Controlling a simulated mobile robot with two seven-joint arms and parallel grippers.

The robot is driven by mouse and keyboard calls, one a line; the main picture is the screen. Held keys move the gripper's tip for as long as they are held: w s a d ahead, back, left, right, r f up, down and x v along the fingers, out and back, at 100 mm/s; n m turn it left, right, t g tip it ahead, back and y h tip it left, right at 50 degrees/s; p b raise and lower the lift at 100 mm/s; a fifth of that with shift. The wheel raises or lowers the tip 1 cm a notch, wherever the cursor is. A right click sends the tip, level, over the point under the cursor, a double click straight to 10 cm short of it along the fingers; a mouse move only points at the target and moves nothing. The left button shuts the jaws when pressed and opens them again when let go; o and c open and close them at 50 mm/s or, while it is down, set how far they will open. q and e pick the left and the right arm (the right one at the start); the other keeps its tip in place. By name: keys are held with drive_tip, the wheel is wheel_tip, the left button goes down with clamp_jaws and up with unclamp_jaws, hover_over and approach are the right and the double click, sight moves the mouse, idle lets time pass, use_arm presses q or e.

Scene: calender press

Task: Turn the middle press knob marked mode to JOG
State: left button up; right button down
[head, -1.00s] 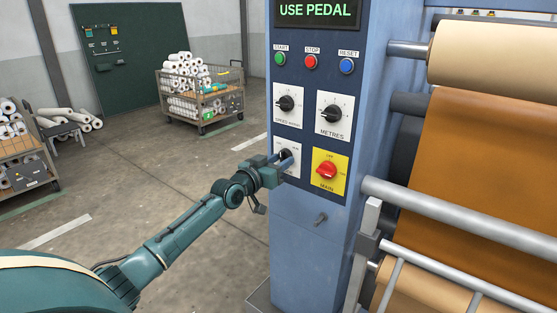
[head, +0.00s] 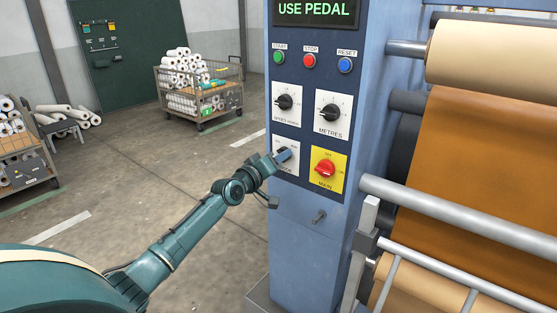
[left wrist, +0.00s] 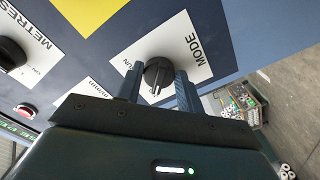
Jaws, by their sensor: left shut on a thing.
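The black mode knob (left wrist: 158,75) sits on a white plate (left wrist: 190,42) marked MODE in the left wrist view. A white mark on the knob points toward my gripper's body. My left gripper (left wrist: 159,88) has one finger on each side of the knob and is shut on it. In the head view the left gripper (head: 284,156) is at the mode plate (head: 291,142), tilted, and hides the knob and most of the plate. A RUN mark shows beside the knob in the wrist view; I cannot make out JOG. My right gripper is out of view.
The yellow main plate with its red knob (head: 325,168) is close to the right of my gripper. The speed knob (head: 284,102) and metres knob (head: 332,113) are above. Rollers with brown sheet (head: 470,170) stand right. Open floor lies left, with a roll cart (head: 200,100) behind.

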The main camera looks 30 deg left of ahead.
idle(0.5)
use_arm(q)
drive_tip(key=o, duration=1)
drive_tip(key=s, duration=0.8)
drive_tip(key=s+a+p, duration=0.1)
drive_tip(key=s, duration=0.4)
drive_tip(key=shift+s, duration=0.1)
